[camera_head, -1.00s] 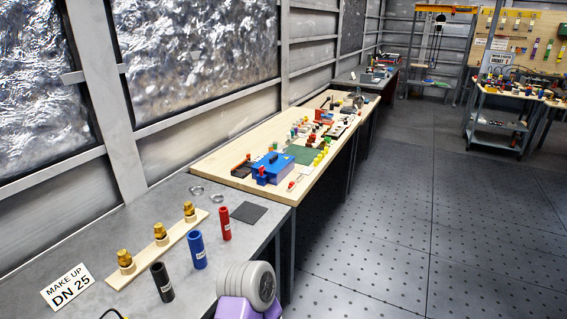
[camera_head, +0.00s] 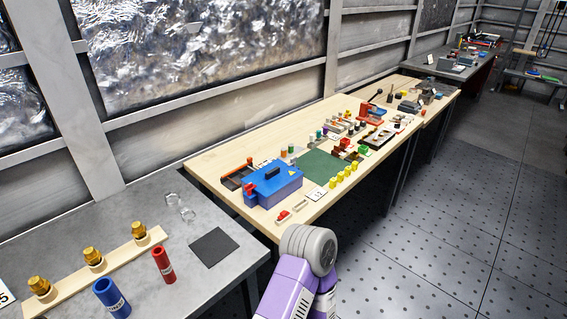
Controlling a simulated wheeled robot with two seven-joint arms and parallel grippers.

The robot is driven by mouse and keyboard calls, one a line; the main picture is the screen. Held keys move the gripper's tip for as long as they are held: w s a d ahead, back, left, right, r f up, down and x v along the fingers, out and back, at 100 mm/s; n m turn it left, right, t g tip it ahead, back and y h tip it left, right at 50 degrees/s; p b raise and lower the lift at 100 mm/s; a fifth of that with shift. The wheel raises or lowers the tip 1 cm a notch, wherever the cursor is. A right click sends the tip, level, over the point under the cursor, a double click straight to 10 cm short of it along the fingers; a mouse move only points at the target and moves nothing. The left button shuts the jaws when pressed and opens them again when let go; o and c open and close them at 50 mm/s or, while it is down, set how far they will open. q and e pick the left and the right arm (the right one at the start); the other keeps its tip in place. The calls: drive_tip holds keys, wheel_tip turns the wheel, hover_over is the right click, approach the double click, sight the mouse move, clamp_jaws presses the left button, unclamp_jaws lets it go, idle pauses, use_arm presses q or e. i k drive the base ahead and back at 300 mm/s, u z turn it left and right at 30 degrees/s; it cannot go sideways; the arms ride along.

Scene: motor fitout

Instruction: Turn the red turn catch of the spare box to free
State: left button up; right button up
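A blue box (camera_head: 273,186) with a black handle on its lid stands on the near left part of the wooden bench; I take it to be the spare box. A small red part (camera_head: 250,189) shows at its left end, perhaps the turn catch; its setting is too small to tell. A purple and grey arm link of mine stands at the bottom middle, in front of the bench edge. Neither gripper shows in the head view.
The wooden bench (camera_head: 224,163) holds a green mat (camera_head: 322,168), several yellow pieces (camera_head: 345,175) and small parts right of the box. The grey table (camera_head: 130,203) at left holds brass fittings, a blue cylinder (camera_head: 110,297) and a red cylinder (camera_head: 163,264). The floor (camera_head: 420,240) at right is clear.

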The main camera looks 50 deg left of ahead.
sight(249, 187)
drive_tip(key=i, duration=1.15)
drive_tip(key=u, duration=2.15)
